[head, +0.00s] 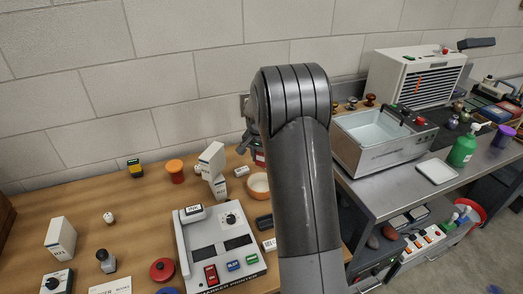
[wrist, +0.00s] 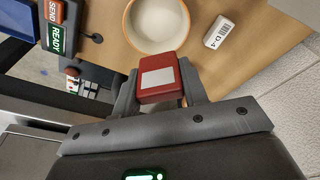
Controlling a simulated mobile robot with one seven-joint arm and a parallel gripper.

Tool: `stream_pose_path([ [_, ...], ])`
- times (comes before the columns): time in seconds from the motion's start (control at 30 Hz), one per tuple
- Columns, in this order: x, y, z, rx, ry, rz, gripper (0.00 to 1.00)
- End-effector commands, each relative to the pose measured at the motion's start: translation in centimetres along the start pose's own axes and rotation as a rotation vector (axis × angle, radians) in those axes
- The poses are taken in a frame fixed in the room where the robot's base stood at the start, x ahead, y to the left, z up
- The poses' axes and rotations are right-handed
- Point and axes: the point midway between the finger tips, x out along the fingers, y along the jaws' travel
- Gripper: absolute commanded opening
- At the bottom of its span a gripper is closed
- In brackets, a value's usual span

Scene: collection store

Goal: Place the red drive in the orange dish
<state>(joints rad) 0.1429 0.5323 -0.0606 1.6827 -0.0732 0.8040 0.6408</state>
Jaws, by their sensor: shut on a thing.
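The red drive (wrist: 162,78), a small red block with a pale label, is held between the fingers of my gripper (wrist: 160,88) in the wrist view. The orange dish (wrist: 128,36) is a round bowl with a cream inside, just beyond the drive in that view; it looks empty. In the head view the dish (head: 259,195) stands on the wooden table just left of my arm. The drive (head: 260,157) shows as a small red patch above and behind it. My arm hides most of the gripper there.
A label printer (head: 228,220) stands in front of the dish. White boxes (head: 211,162) stand left of it. A small tag marked D-4 (wrist: 216,36) lies beside the dish in the wrist view. A metal basin (head: 385,130) is to the right. The wall is close behind.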

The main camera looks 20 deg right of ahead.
Motion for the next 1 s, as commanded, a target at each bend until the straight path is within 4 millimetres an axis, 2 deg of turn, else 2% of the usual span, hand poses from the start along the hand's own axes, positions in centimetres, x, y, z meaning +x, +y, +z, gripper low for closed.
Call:
stream_pose_path([
  [0.7,8.1,0.0,1.2,0.0,-0.001,0.001,0.17],
  [1.0,9.9,0.0,1.5,0.0,0.0,0.0,0.17],
])
